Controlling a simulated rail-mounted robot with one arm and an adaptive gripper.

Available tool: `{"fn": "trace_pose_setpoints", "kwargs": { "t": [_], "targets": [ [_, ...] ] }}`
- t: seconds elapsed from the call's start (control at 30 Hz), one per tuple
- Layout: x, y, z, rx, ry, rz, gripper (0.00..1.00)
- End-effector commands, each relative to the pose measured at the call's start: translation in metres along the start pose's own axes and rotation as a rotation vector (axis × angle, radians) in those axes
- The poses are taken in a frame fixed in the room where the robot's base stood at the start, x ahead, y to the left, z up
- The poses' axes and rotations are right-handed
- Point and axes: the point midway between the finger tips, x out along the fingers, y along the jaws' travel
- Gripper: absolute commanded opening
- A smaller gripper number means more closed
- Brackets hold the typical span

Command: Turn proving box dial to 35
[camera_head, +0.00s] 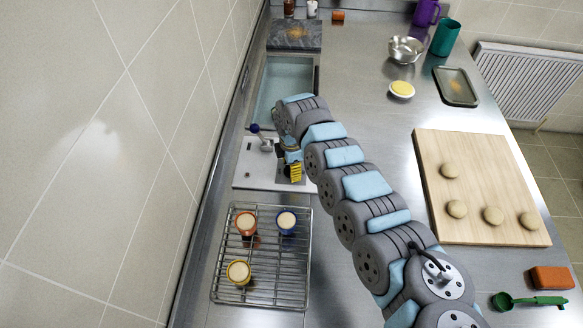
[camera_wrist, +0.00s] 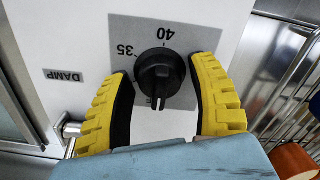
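A pale mark on the dial's ridge faces the bottom of the picture, away from both numbers. My gripper (camera_wrist: 163,85) is open, its yellow-and-black fingers on either side of the dial, with small gaps visible. In the head view my gripper (camera_head: 294,170) partly covers the box.
A lever with a blue knob (camera_head: 255,129) stands by the box. The wire rack (camera_head: 262,290) in front holds several small cups. A DAMP label (camera_wrist: 63,76) is left of the dial.

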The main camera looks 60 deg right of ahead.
Motion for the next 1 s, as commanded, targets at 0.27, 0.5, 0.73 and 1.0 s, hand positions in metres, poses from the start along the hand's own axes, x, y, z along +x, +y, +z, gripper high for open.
{"fn": "trace_pose_setpoints", "kwargs": {
  "t": [0.27, 0.5, 0.73, 1.0],
  "targets": [
    [0.0002, -0.0001, 0.0000, 0.000, 0.000, 0.000, 0.03],
    [-0.0009, -0.0003, -0.0002, 0.014, 0.000, -0.001, 0.03],
    [-0.0049, 0.0000, -0.0016, 0.099, 0.002, 0.000, 0.03],
    [-0.0063, -0.0015, -0.0026, 0.315, 0.001, -0.004, 0.03]
  ]
}}
